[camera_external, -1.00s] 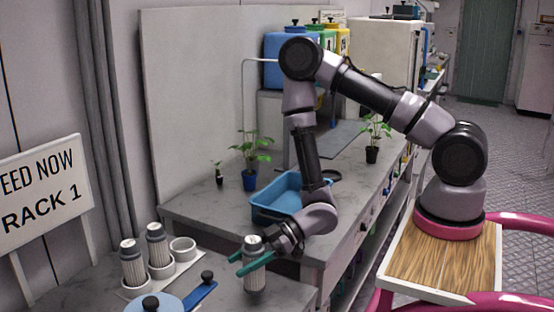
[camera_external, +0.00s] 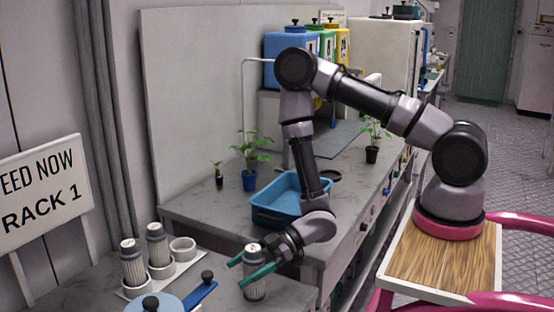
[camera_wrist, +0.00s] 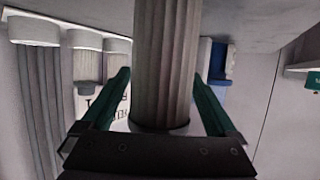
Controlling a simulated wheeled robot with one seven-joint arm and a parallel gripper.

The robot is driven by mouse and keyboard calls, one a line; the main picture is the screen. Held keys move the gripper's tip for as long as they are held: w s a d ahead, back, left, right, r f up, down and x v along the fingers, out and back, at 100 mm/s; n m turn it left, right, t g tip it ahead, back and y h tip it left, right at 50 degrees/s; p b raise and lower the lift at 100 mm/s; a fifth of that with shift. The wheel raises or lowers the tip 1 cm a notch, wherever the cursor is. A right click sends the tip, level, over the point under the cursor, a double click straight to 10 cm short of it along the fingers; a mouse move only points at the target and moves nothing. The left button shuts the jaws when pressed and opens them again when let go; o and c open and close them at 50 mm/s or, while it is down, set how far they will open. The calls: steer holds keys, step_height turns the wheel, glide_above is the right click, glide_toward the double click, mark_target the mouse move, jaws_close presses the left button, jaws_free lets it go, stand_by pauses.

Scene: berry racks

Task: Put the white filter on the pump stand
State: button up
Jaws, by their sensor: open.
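The white filter (camera_external: 255,287) is a ribbed upright cylinder with a grey-and-white cap, at the front of the grey counter. My gripper (camera_external: 238,274) has its green fingers on either side of it, open around its body. In the wrist view the filter (camera_wrist: 166,60) fills the middle, between the two green fingers (camera_wrist: 161,76); whether they touch it I cannot tell. A white stand (camera_external: 183,244) with round cups is left of the gripper. Two similar filters (camera_external: 132,268) (camera_external: 157,248) stand in it, and its right-back cup is empty.
A round blue lid (camera_external: 155,303) with a black knob and a blue handled piece (camera_external: 201,292) lie between stand and gripper. A blue tray (camera_external: 283,200) and potted plants (camera_external: 250,170) are on the bench behind. A rack sign (camera_external: 45,190) stands at left.

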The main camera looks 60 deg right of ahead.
steer(key=shift+o, duration=0.4)
steer(key=v, duration=0.7)
steer(key=shift+s+d, duration=0.2)
steer(key=shift+r, duration=0.15)
